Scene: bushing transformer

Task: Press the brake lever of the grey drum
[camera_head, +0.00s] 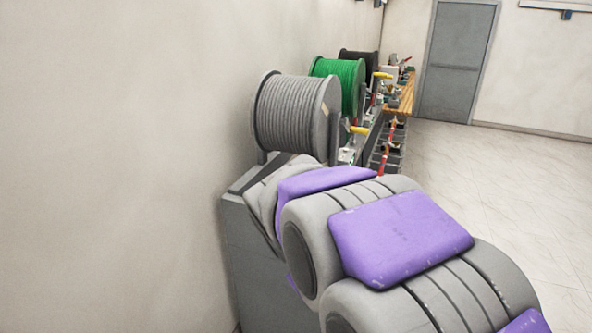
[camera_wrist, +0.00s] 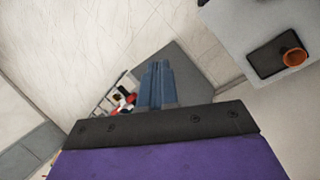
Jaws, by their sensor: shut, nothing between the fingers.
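The grey drum (camera_head: 290,112), wound with grey cable, stands on a grey cabinet (camera_head: 262,265) beside the left wall. A yellow handle (camera_head: 357,130) sticks out at its right side; I cannot tell whether it is the brake lever. No other lever on the drum can be made out. My arm reaches across the front of the cabinet in the head view, and my gripper is hidden there. In the wrist view my gripper (camera_wrist: 157,70) shows its two blue-grey fingers together, with nothing between them. They touch nothing that I can see.
A green drum (camera_head: 345,80) and a black drum (camera_head: 364,58) stand behind the grey one. A wooden bench (camera_head: 401,100) lies beyond. Open floor (camera_head: 490,180) is on the right. The wrist view shows an orange round part (camera_wrist: 294,57) on a dark plate.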

